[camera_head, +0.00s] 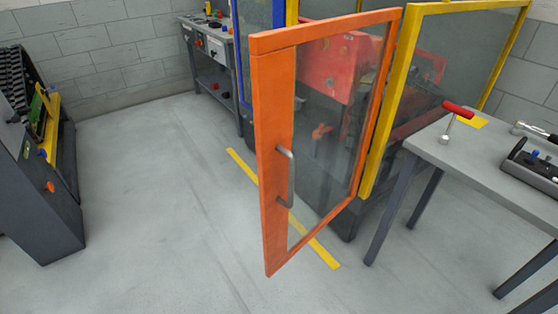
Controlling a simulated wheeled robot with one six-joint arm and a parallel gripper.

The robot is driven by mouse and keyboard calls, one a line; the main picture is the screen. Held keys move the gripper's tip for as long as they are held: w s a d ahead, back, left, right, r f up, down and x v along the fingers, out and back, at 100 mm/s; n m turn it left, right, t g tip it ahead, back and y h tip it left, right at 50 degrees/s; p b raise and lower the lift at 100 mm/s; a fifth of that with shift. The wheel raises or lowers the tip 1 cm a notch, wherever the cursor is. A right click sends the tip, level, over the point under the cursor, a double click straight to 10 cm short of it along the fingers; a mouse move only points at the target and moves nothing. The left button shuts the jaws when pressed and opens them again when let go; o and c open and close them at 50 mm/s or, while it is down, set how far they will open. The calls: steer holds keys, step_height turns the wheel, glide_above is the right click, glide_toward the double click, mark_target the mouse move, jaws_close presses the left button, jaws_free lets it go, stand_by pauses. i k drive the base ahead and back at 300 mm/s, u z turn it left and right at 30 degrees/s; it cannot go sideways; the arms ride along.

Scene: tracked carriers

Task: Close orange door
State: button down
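The orange door (275,218) is a tall orange frame with a clear pane, in the middle of the head view. It stands open, swung out toward me from the yellow frame (378,158) at its right side. A grey bar handle (291,176) is fixed upright on the door's left stile. Through the pane I see a red machine (340,62) behind the door. My gripper is not in view.
A grey table (468,165) with a red-handled tool (456,112) stands close on the right. A dark rack (55,190) is at the left, a workbench (215,65) at the back. A yellow floor line (239,166) runs under the door. Floor left of the door is clear.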

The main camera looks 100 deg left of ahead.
mark_target(272, 55)
steer(key=u, duration=3)
steer(key=i, duration=1)
steer(key=z, duration=0.3)
steer(key=k, duration=0.85)
steer(key=u, duration=0.6)
